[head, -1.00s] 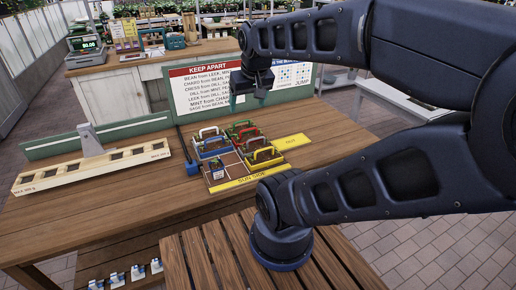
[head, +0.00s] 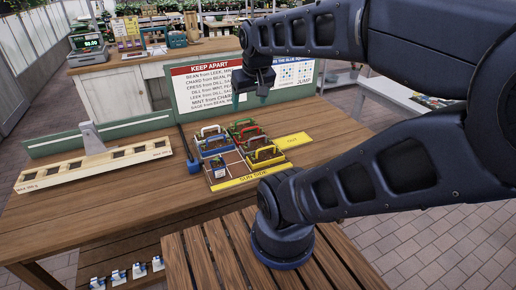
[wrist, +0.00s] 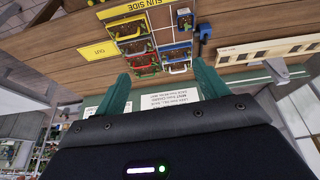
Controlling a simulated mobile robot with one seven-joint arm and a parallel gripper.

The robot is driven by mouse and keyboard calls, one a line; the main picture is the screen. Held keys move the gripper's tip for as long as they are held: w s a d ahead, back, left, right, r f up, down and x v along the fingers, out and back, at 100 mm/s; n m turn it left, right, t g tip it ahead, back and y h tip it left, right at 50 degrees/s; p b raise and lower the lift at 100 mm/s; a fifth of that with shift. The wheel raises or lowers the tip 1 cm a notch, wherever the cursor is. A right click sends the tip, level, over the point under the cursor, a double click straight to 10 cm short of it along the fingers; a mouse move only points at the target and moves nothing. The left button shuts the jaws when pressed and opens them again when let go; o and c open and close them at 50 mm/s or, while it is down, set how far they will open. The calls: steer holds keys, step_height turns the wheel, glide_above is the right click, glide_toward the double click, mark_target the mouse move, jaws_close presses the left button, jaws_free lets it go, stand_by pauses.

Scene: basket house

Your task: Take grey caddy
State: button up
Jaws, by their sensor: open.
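My gripper (head: 250,98) is open and empty, raised above and behind the caddies in front of the sign. In the wrist view its two green fingers (wrist: 162,85) are spread wide, with the grey caddy apart from them.
Blue (head: 214,148), green (head: 241,127), red (head: 248,136) and yellow (head: 265,157) caddies stand close by. The KEEP APART sign (head: 205,88) stands behind. A wooden rack (head: 95,164) lies left; the yellow OUT mat (head: 292,141) is bare.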

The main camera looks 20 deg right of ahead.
steer(key=w+d+f+n+g+h, duration=0.1)
steer(key=w+d+f+n+h, duration=0.2)
steer(key=w, duration=0.4)
steer(key=n+g+h, duration=0.1)
steer(key=n+g, duration=0.2)
steer(key=n, duration=1.1)
glide_above(256, 146)
steer(key=a, duration=0.4)
step_height(256, 146, down, 23)
steer(key=shift+f, duration=0.1)
steer(key=shift+w+d+f+n, duration=0.15)
steer(key=shift+w+f+n, duration=0.1)
steer(key=shift+f+n, duration=0.25)
steer(key=shift+s+x, duration=0.15)
steer(key=shift+x, duration=2.5)
steer(key=shift+s+x, duration=0.15)
steer(key=shift+x, duration=2.5)
